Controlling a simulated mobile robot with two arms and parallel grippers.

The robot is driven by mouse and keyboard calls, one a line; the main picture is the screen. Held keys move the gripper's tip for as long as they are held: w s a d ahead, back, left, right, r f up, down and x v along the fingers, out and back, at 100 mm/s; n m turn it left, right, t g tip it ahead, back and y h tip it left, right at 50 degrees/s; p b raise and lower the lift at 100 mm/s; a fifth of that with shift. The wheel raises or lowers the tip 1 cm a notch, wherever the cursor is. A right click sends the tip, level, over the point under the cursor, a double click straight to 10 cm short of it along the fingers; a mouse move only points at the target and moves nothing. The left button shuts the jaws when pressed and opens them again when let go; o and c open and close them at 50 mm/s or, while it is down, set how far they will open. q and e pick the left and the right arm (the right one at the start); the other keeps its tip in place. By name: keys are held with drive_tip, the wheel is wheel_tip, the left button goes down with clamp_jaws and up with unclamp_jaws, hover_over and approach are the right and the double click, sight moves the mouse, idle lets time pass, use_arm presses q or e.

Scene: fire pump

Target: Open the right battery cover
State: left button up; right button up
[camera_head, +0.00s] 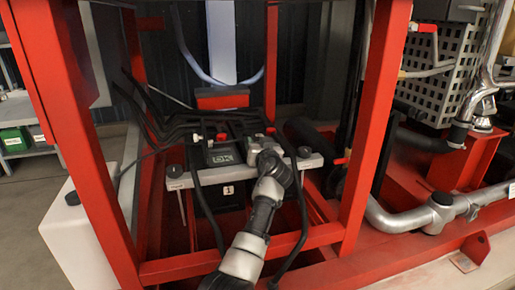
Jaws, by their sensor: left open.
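A black battery (228,192) with a white "1" label sits inside the red frame, with a light grey bar (213,176) across its front. Dark parts and cables lie on top of it. My left gripper (256,146) reaches in from the bottom middle and is open at the right part of the battery top, just behind the grey bar. My wrist and gripper hide much of that area, so I cannot make out the right battery cover clearly or tell whether the gripper touches it. My right gripper is not in view.
Red frame posts stand on the left (85,150) and right (375,120) of the battery, with a low red crossbar (180,268) in front. Black cables (302,205) hang beside my arm. Silver pipes (400,220) and a perforated grey panel (440,80) are at right.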

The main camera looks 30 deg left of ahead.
use_arm(q)
drive_tip(key=shift+w+a, duration=0.1)
clamp_jaws()
drive_tip(key=shift+r, duration=0.1)
idle(0.3)
